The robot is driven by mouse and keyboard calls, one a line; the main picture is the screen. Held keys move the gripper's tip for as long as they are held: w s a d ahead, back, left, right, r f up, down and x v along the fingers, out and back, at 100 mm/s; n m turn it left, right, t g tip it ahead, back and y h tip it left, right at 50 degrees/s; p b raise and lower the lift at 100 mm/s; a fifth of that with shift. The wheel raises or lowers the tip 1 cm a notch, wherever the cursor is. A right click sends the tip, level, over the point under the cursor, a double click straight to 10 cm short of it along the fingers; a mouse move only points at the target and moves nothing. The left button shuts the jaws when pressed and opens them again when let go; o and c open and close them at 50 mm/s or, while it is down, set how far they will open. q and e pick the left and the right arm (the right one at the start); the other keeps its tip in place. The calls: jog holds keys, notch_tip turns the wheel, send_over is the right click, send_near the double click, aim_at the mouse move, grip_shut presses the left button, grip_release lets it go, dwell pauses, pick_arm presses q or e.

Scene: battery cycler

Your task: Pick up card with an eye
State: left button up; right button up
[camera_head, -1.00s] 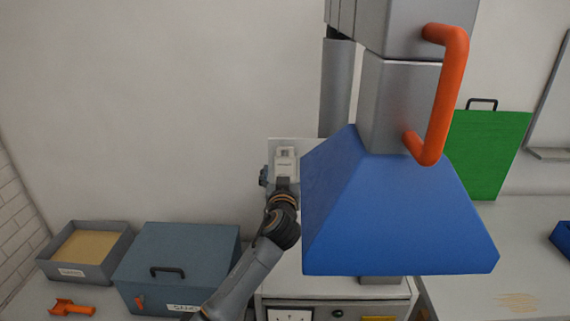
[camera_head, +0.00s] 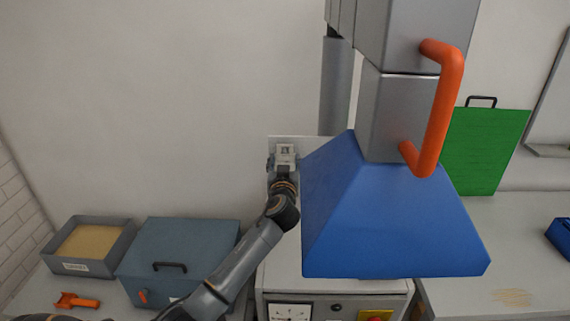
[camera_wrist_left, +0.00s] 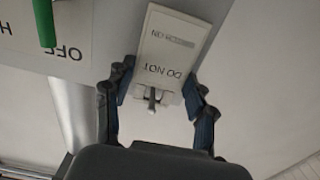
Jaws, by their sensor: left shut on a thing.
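The card (camera_wrist_left: 172,48) is a pale rectangular tag with the upside-down words "DO NOT" and a partly blurred line ending in "ON". It fills the top middle of the left wrist view. A pale block with a small dark peg sits at its lower end; I cannot make out the eye. My left gripper (camera_wrist_left: 158,88) has one finger on each side of the card's lower end and is shut on it. In the head view my left gripper (camera_head: 284,164) is small, against a pale board left of the blue hood. My right gripper is not in view.
A blue hood (camera_head: 390,225) with an orange handle (camera_head: 440,110) stands close on the right. A grey cabinet (camera_head: 340,288) is below. A sand bin (camera_head: 70,267), a blue-grey box (camera_head: 190,245) and an orange tool (camera_head: 78,301) lie left. A green panel (camera_head: 487,150) stands right.

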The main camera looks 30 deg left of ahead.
pick_arm(q)
jog(key=shift+r+b, duration=0.15)
jog(key=shift+b, duration=0.55)
jog(key=b+v, duration=0.4)
jog(key=v, duration=1.4)
jog(key=shift+b, duration=0.35)
jog(key=shift+w+d, duration=0.1)
jog(key=shift+d, duration=0.05)
